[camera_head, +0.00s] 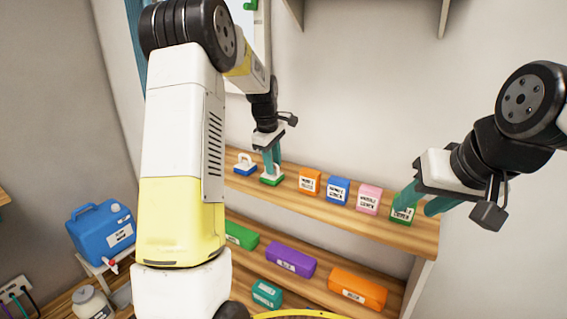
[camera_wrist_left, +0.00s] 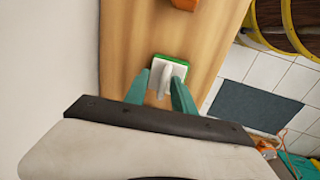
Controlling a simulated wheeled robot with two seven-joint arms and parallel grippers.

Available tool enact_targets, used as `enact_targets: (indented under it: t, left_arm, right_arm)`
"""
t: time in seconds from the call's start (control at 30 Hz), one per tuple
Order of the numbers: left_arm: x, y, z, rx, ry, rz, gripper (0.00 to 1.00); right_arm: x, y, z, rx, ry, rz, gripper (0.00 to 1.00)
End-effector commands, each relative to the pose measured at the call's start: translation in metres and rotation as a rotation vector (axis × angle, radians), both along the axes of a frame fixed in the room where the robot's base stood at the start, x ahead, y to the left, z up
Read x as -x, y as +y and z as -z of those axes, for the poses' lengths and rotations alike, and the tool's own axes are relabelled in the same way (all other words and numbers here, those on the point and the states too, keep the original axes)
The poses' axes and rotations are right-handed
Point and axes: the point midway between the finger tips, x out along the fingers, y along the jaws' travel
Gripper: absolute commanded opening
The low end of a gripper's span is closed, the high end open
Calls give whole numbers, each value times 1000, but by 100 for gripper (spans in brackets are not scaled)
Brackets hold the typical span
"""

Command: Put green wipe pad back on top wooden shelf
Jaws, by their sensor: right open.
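The green wipe pad (camera_head: 271,180) has a green base and a white handle. It sits upright on the top wooden shelf (camera_head: 320,207), near its left end. My left gripper (camera_head: 271,163) is directly above it, fingers pointing down. In the left wrist view the pad (camera_wrist_left: 181,67) lies between the fingertips (camera_wrist_left: 161,78), which stand apart on either side of its white handle; the contact is hard to judge. My right gripper (camera_head: 422,200) is open at the shelf's right end, its fingers on either side of a small green box (camera_head: 403,214).
A blue wipe pad (camera_head: 244,164) stands left of the green one. Orange (camera_head: 309,182), blue (camera_head: 337,190) and pink (camera_head: 369,198) boxes stand to its right. The lower shelf holds green, purple (camera_head: 290,259) and orange (camera_head: 357,288) boxes. A wall rises behind.

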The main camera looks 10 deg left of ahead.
Motion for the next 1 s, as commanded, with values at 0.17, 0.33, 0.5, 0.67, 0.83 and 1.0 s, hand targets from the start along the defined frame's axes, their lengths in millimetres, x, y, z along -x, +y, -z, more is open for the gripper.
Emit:
enact_targets:
  t: [0.17, 0.33, 0.5, 0.67, 0.83, 1.0]
  left_arm:
    - [5, 2, -33, 0, -6, 0, 31]
    - [12, 4, -70, 0, -6, 0, 31]
    - [17, 6, -98, 0, -4, 0, 31]
    - [21, 7, -113, 0, -4, 4, 31]
    - [50, 3, -135, -6, -47, 112, 31]
    - [123, -10, -163, -43, -158, 387, 31]
  right_arm:
    - [0, 0, 0, 0, 0, 0, 41]
    - [0, 0, 0, 0, 0, 0, 41]
    - [0, 0, 0, 0, 0, 0, 41]
    - [0, 0, 0, 0, 0, 0, 41]
    - [0, 0, 0, 0, 0, 0, 41]
    - [0, 0, 0, 0, 0, 0, 41]
